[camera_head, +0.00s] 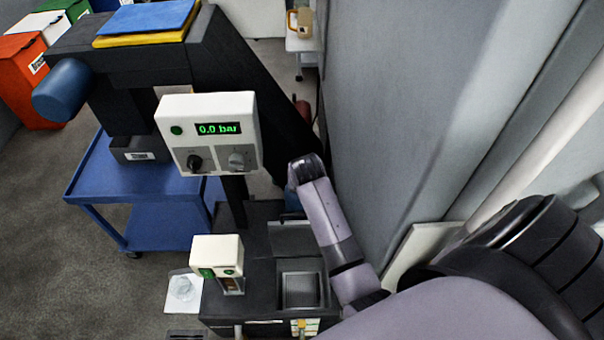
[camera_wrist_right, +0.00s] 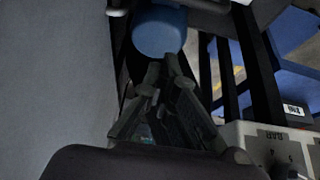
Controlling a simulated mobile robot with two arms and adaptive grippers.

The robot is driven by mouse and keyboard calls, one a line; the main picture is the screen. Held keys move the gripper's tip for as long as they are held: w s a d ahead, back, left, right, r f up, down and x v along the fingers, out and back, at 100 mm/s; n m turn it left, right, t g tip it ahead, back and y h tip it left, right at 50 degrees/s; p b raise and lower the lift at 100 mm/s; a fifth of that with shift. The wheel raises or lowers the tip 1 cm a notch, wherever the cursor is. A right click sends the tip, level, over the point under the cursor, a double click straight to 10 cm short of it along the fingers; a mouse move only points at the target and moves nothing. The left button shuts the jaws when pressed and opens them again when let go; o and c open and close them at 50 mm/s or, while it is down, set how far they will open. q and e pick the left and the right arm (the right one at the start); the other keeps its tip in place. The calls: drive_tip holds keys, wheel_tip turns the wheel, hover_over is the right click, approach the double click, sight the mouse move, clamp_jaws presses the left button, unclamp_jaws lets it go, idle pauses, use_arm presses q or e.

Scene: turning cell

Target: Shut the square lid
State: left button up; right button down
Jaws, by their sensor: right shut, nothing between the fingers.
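The square lid (camera_head: 292,238) looks like a dark grey panel, standing open behind a square, light grey-bottomed well (camera_head: 300,288) in the dark machine top. My right arm reaches up past the right side of the lid and well in the head view. Its gripper is hidden there beyond the wrist. In the right wrist view my right gripper (camera_wrist_right: 162,72) is shut and empty, its fingertips pointing toward a blue rounded object (camera_wrist_right: 160,32). I cannot tell whether it touches anything. The lid cannot be made out in the wrist view. My left gripper is not in view.
A white control box (camera_head: 208,132) reading 0.0 bar stands left of my right wrist. A smaller white box (camera_head: 217,255) is left of the well. A grey wall (camera_head: 400,110) closes off the right side. A blue cart (camera_head: 130,185) stands at left.

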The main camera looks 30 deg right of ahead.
drive_tip(key=x, duration=0.8)
drive_tip(key=s, duration=0.1)
drive_tip(key=s+a+p, duration=0.2)
drive_tip(key=shift+s+f, duration=0.15)
drive_tip(key=shift+f, duration=0.15)
drive_tip(key=shift+f, duration=0.1)
